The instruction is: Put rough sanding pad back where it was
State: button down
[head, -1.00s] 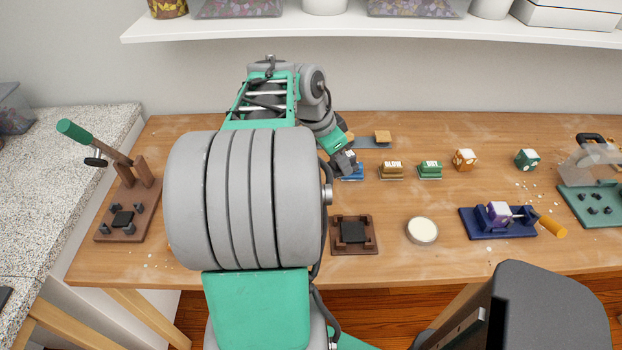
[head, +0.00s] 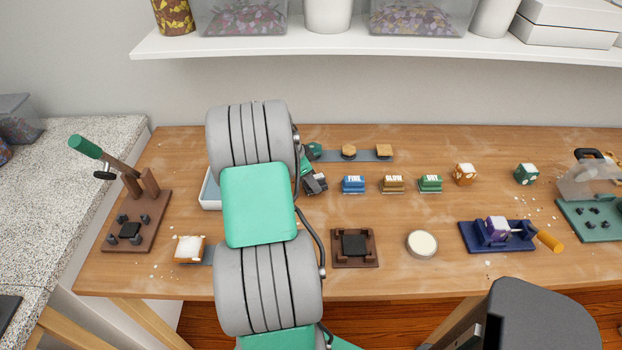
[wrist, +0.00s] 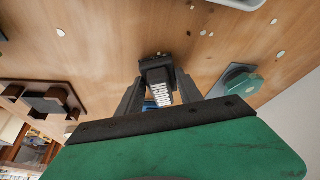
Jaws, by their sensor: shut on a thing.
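The rough sanding pad (wrist: 158,75) is a dark block with a white label reading "ROUGH" in the wrist view. My gripper (wrist: 155,88) is shut on it, one finger on each side. In the head view my gripper (head: 314,184) is left of the blue pad (head: 353,184), over or at the table. The dark pad there is hard to tell from the fingers, and I cannot tell whether it touches the wood. The blue, brown (head: 392,184) and green (head: 430,184) labelled pads stand in a row to its right.
A grey strip (head: 367,156) with small pieces lies behind the row. A brown fixture (head: 355,262) and a round cream dish (head: 422,244) are in front. A white tray (head: 210,200) is partly hidden by my arm. Bare wood lies between the row and the fixture.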

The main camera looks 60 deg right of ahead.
jog(key=shift+f, duration=0.4)
jog(key=c, duration=0.8)
grip_release()
jog(key=shift+o, duration=0.2)
jog(key=shift+r, duration=0.1)
